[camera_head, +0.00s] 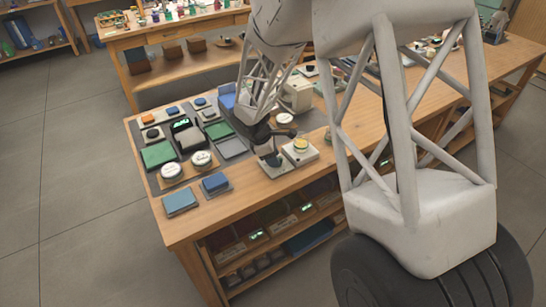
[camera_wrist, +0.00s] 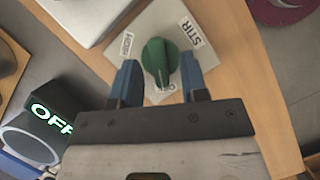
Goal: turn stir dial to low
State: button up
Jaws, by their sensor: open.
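The stir dial is a green knob (camera_wrist: 158,58) on a pale square plate (camera_wrist: 152,22) in the wrist view. The plate carries a STIR label (camera_wrist: 190,31) at upper right, a label (camera_wrist: 127,46) on the left too small to read surely, and another below the knob, partly hidden. My gripper (camera_wrist: 160,68) is open, with one blue finger on each side of the knob. I cannot tell whether the fingers touch it.
A black box with a lit green OFF display (camera_wrist: 52,118) stands to the left in the wrist view. The wooden table (camera_head: 225,205) holds several pads, dials and small devices left of my gripper.

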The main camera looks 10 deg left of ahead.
jog(key=shift+f, duration=0.1)
jog(key=shift+c, duration=0.4)
grip_shut()
jog(key=shift+m, duration=0.3)
jog(key=m, duration=0.1)
jog(key=m+g, duration=0.1)
jog(key=m, duration=0.1)
jog(key=m+g, duration=0.1)
jog(key=m, duration=0.1)
jog(key=shift+w+d+f, duration=0.1)
jog(key=shift+w, duration=0.15)
jog(key=m+g, duration=0.1)
jog(key=m, duration=0.2)
jog(key=shift+w+m+g, duration=0.1)
jog(key=shift+m+g, duration=0.2)
jog(key=shift+d+m+g+y, duration=0.15)
jog(key=shift+m+g+y, duration=0.3)
jog(key=shift+m, duration=0.85)
jog(key=shift+f, duration=0.1)
